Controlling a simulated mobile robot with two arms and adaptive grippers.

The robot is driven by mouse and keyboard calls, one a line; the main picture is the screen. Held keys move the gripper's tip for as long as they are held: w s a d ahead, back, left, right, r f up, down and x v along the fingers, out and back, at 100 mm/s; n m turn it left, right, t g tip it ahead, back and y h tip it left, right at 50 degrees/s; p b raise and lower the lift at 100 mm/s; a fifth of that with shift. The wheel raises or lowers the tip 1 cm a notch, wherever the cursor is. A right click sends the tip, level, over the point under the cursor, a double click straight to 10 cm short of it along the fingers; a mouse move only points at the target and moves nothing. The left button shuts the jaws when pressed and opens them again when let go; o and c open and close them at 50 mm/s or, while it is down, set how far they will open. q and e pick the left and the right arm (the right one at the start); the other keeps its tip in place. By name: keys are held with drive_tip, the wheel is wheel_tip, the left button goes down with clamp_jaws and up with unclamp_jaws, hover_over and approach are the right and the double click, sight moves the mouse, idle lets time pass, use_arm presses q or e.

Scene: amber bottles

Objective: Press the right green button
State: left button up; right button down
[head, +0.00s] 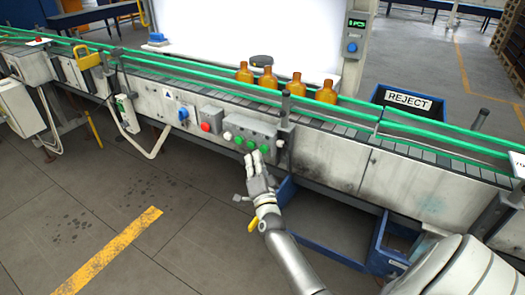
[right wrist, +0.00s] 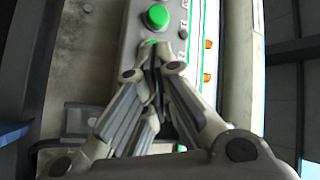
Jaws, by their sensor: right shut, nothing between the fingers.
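The grey button box (head: 262,130) is on the front of the conveyor. In the head view it carries a pale button (head: 227,135) and green buttons in a row to its right. The rightmost green button (head: 264,149) is just beside the fingertips of my right gripper (head: 256,157). In the right wrist view one green button (right wrist: 157,16) shows whole, beyond the fingertips. Another green button (right wrist: 152,42) is mostly hidden behind the fingertips of my right gripper (right wrist: 155,55), which is shut and empty. I cannot tell whether they touch it. My left gripper is out of view.
Several amber bottles (head: 268,79) stand on the conveyor (head: 190,82) behind the box. A red button (head: 206,127) and a blue knob (head: 183,115) are to the left. A blue REJECT bin (head: 376,95) stands behind the conveyor. Open floor lies in front, at left.

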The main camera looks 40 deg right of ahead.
drive_tip(key=shift+w+d, duration=0.2)
drive_tip(key=shift+d, duration=0.2)
drive_tip(key=shift+w+d+b, duration=0.15)
drive_tip(key=shift+d+b, duration=0.2)
drive_tip(key=shift+d, duration=0.1)
idle(0.7)
drive_tip(key=shift+a, duration=0.15)
idle(0.3)
drive_tip(key=shift+s+a+p, duration=0.35)
drive_tip(key=shift+a+p, duration=0.1)
drive_tip(key=shift+a, duration=0.25)
drive_tip(key=a, duration=0.1)
drive_tip(key=s+a+p, duration=0.1)
drive_tip(key=a, duration=0.1)
drive_tip(key=s+a, duration=0.1)
drive_tip(key=shift+a+p, duration=0.3)
drive_tip(key=shift+p, duration=0.1)
